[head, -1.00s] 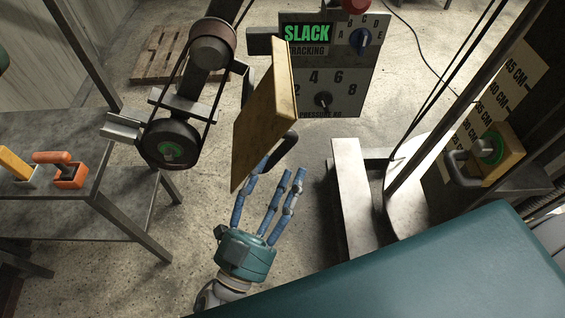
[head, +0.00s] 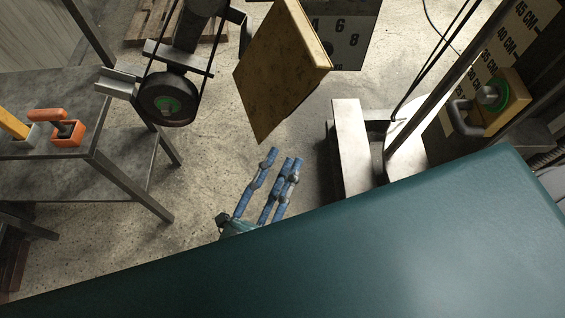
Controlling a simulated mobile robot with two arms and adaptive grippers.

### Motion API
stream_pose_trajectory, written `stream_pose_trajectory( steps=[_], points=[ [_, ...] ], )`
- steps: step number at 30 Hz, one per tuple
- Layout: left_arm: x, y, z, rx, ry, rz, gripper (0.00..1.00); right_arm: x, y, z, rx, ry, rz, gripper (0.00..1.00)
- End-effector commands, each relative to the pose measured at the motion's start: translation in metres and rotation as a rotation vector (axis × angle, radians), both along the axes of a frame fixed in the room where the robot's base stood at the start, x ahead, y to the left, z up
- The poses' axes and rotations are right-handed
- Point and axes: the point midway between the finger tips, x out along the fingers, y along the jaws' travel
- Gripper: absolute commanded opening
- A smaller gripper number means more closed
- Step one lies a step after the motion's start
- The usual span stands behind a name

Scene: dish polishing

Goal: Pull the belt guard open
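The belt guard (head: 280,65) is a worn yellow panel that stands swung out to the right of the belt machine. The belt machine (head: 172,95) has a black belt and a lower wheel with a green hub. A bit of the guard's dark handle shows at its right edge. My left gripper (head: 275,165) has blue fingers that are spread and empty, below the guard and apart from it. My teal body hides its palm and wrist. My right gripper is not in view.
A grey metal table (head: 70,100) with an orange-handled tool (head: 65,130) stands at the left. A metal stand (head: 352,145) and a yellow block with a handle (head: 505,105) are at the right. Concrete floor is clear between.

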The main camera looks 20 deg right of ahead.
Motion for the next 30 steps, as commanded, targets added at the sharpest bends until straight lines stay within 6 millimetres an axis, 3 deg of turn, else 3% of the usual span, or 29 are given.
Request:
stream_pose_trajectory(
  steps=[16, 30],
  points=[
    [-0.007, 0.007, -0.004, 0.002, 0.001, -0.001, 0.32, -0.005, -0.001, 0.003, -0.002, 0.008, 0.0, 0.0],
    [-0.068, 0.069, -0.031, 0.002, 0.002, -0.001, 0.32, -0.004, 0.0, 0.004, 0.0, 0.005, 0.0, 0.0]
  ],
)
